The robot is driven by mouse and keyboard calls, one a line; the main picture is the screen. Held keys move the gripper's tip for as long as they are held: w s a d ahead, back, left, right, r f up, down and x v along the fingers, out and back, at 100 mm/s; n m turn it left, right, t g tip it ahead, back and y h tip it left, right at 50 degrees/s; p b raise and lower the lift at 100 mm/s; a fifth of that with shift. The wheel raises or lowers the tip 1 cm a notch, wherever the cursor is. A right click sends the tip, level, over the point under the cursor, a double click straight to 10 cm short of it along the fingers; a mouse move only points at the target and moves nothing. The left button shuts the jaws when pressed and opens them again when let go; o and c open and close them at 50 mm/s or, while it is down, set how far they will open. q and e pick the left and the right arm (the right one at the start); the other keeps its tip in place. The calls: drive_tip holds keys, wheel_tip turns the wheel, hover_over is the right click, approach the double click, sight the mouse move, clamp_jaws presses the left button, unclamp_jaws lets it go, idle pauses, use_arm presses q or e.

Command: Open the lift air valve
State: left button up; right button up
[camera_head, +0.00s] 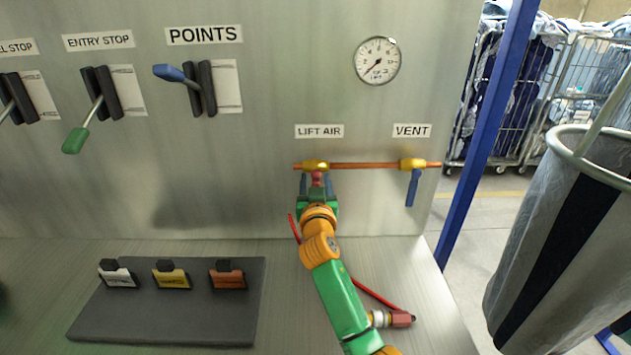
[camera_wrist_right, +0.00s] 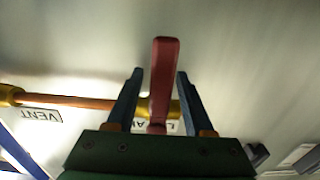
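The lift air valve (camera_head: 316,166) is a yellow body on a copper pipe (camera_head: 365,165), under the LIFT AIR label (camera_head: 319,131). Its red handle (camera_wrist_right: 164,75) stands out between my right gripper's two blue fingers in the wrist view. My right gripper (camera_head: 316,185) is at the valve with its fingers apart, one on each side of the handle. A gap shows on the left of the handle; on the right the finger is close, and contact cannot be told. In the head view the gripper hides much of the handle. My left gripper is not in view.
The vent valve (camera_head: 413,164), with a blue handle hanging down, is on the same pipe to the right. A pressure gauge (camera_head: 377,61) is above. Levers (camera_head: 190,80) are at the left. A dark board (camera_head: 90,325) with three small blocks lies on the bench.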

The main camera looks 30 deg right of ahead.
clamp_jaws()
idle(1.2)
